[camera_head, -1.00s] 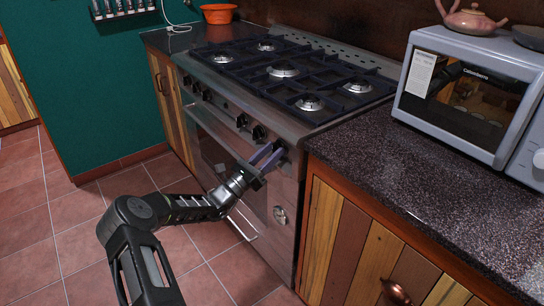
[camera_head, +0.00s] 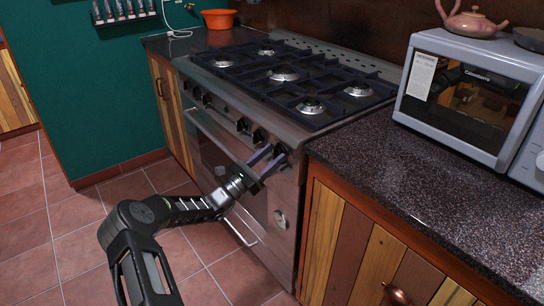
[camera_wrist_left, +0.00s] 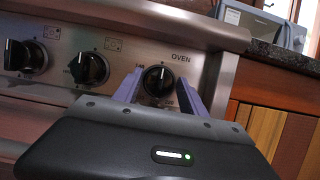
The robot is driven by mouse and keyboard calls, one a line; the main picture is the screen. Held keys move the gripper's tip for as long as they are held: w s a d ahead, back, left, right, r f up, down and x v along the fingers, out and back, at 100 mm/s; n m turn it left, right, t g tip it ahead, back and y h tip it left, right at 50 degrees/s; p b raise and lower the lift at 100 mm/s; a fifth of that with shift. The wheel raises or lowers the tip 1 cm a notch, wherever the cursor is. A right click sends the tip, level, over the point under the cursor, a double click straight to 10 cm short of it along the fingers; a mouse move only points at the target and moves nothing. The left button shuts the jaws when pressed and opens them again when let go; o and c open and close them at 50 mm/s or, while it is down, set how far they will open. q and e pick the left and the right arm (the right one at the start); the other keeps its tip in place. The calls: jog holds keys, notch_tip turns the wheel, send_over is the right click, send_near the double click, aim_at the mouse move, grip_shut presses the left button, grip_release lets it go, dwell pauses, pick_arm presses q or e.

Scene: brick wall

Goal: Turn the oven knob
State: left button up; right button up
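The oven knob (camera_wrist_left: 158,80) is a round black knob under the word OVEN on the steel front panel, with its white pointer mark facing up. In the head view it (camera_head: 283,149) is the rightmost knob, partly hidden by my gripper. My left gripper (camera_wrist_left: 160,92) has its two purple fingers on either side of this knob, one left and one right. In the wrist view a gap shows between each finger and the knob, so it looks open around it. The left gripper also shows in the head view (camera_head: 276,153) at the panel. My right gripper is not in view.
Other black knobs (camera_wrist_left: 89,68) sit left along the panel. The oven door handle (camera_head: 215,135) runs below them. The stove top (camera_head: 283,74) has several burners. A dark counter (camera_head: 420,185) with a microwave (camera_head: 465,95) stands to the right. The tiled floor at left is clear.

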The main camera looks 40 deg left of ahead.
pick_arm(q)
jog(key=v, duration=0.8)
jog(key=shift+w, duration=0.1)
dwell(0.5)
